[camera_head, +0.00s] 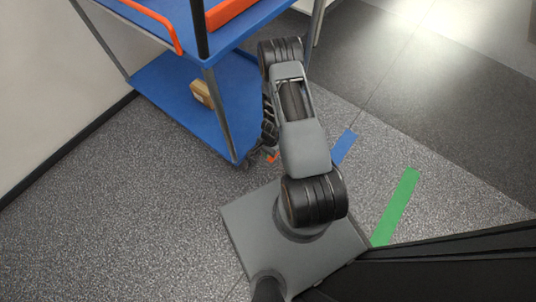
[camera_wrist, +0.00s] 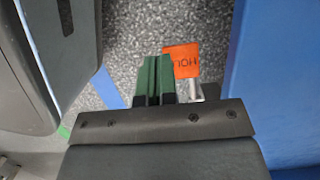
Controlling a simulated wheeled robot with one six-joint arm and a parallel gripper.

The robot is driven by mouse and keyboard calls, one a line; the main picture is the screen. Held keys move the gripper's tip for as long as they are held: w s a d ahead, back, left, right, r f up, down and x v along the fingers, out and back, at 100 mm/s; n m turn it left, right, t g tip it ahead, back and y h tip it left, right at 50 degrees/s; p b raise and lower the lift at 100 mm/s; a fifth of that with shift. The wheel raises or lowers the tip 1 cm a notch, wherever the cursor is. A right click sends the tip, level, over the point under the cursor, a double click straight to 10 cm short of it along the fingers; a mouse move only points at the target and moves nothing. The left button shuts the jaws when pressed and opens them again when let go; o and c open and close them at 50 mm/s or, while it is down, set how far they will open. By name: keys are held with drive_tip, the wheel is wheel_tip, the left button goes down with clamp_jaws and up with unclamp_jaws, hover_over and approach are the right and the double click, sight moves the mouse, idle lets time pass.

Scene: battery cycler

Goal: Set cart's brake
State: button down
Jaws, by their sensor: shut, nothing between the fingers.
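The blue cart (camera_head: 165,95) stands at the upper left of the head view, with an upper and a lower shelf. A small orange piece (camera_head: 272,157) shows low by the cart's near corner post, beside my arm; it looks like the brake pedal. In the wrist view an orange tab (camera_wrist: 181,58) with dark letters, partly readable as "HOL", sits on a light metal stem. My gripper (camera_wrist: 153,62) has green fingers, closed together and empty, just left of the tab. I cannot tell whether they touch it. The cart's blue edge (camera_wrist: 285,80) fills the right.
A cardboard-coloured box (camera_head: 201,93) lies on the lower shelf. An orange rail (camera_head: 150,22) and an orange object (camera_head: 226,12) are at the upper shelf. Blue tape (camera_head: 344,146) and green tape (camera_head: 396,205) mark the floor, which is otherwise clear at right. A wall stands at left.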

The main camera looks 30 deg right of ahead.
drive_tip(key=shift+s+a+r, duration=0.1)
drive_tip(key=shift+a+r, duration=0.05)
drive_tip(key=shift+r, duration=0.45)
drive_tip(key=shift+a+r, duration=0.15)
drive_tip(key=shift+r, duration=0.4)
drive_tip(key=shift+s, duration=0.1)
